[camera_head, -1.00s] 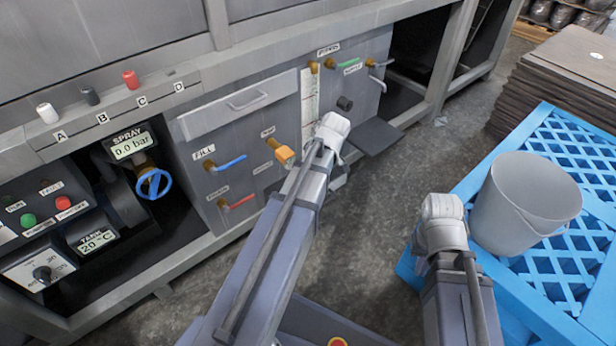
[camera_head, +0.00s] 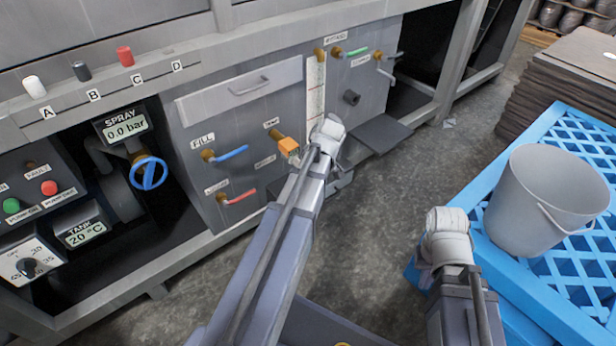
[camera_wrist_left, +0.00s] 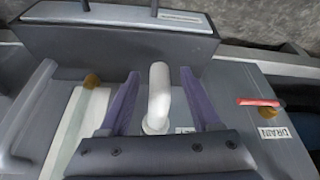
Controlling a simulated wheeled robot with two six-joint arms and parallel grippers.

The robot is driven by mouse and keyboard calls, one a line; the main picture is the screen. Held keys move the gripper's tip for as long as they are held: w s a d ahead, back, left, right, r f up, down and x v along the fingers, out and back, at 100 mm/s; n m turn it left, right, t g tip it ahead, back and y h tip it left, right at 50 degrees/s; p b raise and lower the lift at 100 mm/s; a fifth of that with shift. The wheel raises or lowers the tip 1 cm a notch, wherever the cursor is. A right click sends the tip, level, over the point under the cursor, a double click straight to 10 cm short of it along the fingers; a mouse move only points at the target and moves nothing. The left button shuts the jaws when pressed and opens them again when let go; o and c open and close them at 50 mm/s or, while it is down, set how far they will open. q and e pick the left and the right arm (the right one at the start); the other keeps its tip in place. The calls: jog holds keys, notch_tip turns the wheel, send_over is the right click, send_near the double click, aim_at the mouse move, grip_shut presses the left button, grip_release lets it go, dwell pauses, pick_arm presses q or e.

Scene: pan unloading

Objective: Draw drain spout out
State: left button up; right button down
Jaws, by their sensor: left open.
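The drain spout (camera_wrist_left: 158,95) is a light grey bent pipe on the front panel. In the left wrist view it stands between the two purple fingers of my open left gripper (camera_wrist_left: 157,100), with no clear contact visible. In the head view the spout is hidden behind my left arm and wrist, which reach to the panel. A red lever (camera_wrist_left: 258,102) beside the DRAIN label (camera_wrist_left: 275,133) shows to its right; the red lever also shows in the head view (camera_head: 240,197). My right gripper (camera_head: 445,235) is at the blue pallet's left edge; its fingers cannot be made out.
The panel also has a blue FILL lever (camera_head: 232,152), an orange fitting (camera_head: 288,147) and a dark ledge (camera_head: 382,135) near my left wrist. A grey bucket (camera_head: 535,215) stands on the blue pallet (camera_head: 590,250) at right. Bare floor (camera_head: 385,210) lies between.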

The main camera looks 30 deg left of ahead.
pick_arm(q)
grip_shut()
dwell(1.1)
